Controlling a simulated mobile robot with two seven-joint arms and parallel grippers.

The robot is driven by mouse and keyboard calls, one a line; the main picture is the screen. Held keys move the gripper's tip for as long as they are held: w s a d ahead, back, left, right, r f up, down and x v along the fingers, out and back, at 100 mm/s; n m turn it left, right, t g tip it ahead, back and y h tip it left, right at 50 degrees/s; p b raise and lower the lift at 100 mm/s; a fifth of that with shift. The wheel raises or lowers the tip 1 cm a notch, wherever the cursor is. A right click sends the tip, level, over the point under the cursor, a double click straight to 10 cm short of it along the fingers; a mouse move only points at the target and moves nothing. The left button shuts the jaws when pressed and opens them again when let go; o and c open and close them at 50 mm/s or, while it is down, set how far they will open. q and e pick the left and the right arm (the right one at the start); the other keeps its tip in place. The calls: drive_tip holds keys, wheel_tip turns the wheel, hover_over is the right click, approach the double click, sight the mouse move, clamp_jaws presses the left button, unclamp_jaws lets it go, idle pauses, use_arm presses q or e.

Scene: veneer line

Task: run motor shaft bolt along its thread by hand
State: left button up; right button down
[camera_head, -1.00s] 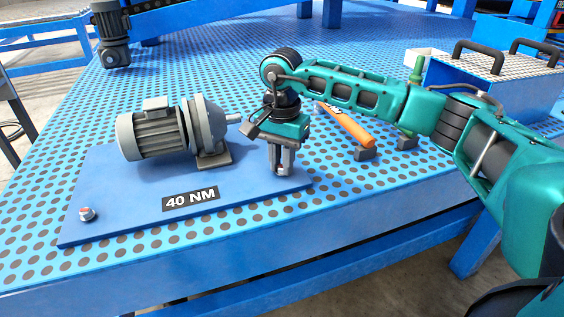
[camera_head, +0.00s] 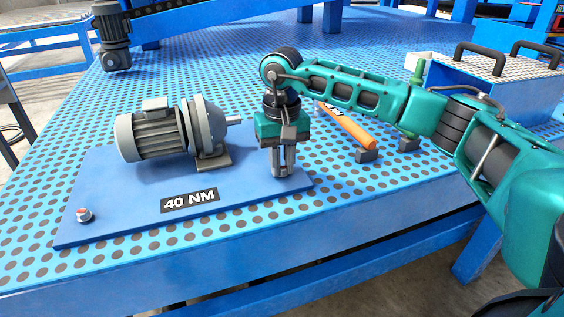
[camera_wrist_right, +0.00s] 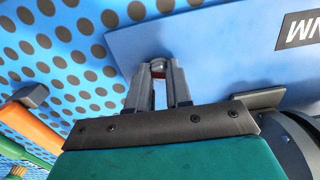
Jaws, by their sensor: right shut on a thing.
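My right gripper (camera_head: 283,172) points straight down at the right end of the blue base plate (camera_head: 120,220). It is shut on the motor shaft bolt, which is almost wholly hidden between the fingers. In the right wrist view the fingertips (camera_wrist_right: 159,70) meet at the plate, with a small reddish bit of the bolt (camera_wrist_right: 159,73) showing between them. The grey motor (camera_head: 155,134) lies on the plate left of my gripper, its short shaft (camera_head: 233,121) pointing right toward my wrist. My left gripper is not in view.
Another bolt (camera_head: 84,215) with a red mark stands at the plate's front left corner. A "40 NM" label (camera_head: 190,200) lies between. A blue box (camera_head: 500,85) is farther right.

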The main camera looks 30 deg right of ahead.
sight(282, 170)
drive_tip(key=shift+n, duration=0.3)
drive_tip(key=c, duration=1)
unclamp_jaws()
drive_tip(key=shift+c, duration=0.2)
drive_tip(key=shift+r, duration=0.1)
wheel_tip(282, 170, up, 13)
drive_tip(key=p, duration=0.1)
drive_tip(key=shift+s+f, duration=0.1)
drive_tip(key=shift+f, duration=0.1)
